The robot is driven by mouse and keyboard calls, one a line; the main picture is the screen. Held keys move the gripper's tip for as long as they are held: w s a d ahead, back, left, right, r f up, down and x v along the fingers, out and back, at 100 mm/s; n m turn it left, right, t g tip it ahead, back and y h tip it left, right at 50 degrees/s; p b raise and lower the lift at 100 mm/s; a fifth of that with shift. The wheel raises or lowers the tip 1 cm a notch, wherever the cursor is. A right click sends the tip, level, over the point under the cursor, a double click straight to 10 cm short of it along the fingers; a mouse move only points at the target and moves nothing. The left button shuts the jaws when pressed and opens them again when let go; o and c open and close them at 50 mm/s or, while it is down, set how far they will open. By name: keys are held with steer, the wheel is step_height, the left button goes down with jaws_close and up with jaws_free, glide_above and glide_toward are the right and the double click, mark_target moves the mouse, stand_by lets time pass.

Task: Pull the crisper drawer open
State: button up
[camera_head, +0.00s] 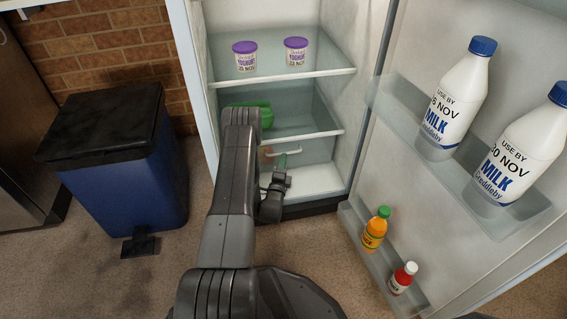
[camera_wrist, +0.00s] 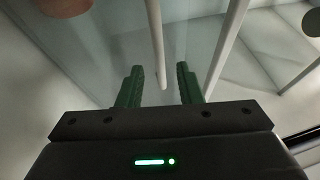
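The crisper drawer (camera_head: 315,155) is a clear, glassy bin low in the open fridge, under the lower shelf, and looks closed. Its handle (camera_head: 286,152) is a thin pale bar across the front. In the wrist view the handle (camera_wrist: 156,40) runs down from the top edge, its near end between my fingertips. My gripper (camera_head: 281,162) is at the drawer front, partly hidden by my arm. The wrist view shows my gripper (camera_wrist: 160,83) open, with green fingers on both sides of the bar and a gap on each side.
The fridge door (camera_head: 355,130) stands wide open at right, holding milk bottles (camera_head: 452,100), an orange bottle (camera_head: 375,228) and a red bottle (camera_head: 402,278). Two yoghurt pots (camera_head: 245,57) stand on the upper shelf (camera_head: 275,78). A blue bin (camera_head: 125,165) is at left.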

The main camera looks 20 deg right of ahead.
steer(key=shift+x, duration=1.2)
steer(key=shift+w+a, duration=0.1)
steer(key=shift+a, duration=0.1)
steer(key=shift+c, duration=0.4)
jaws_close()
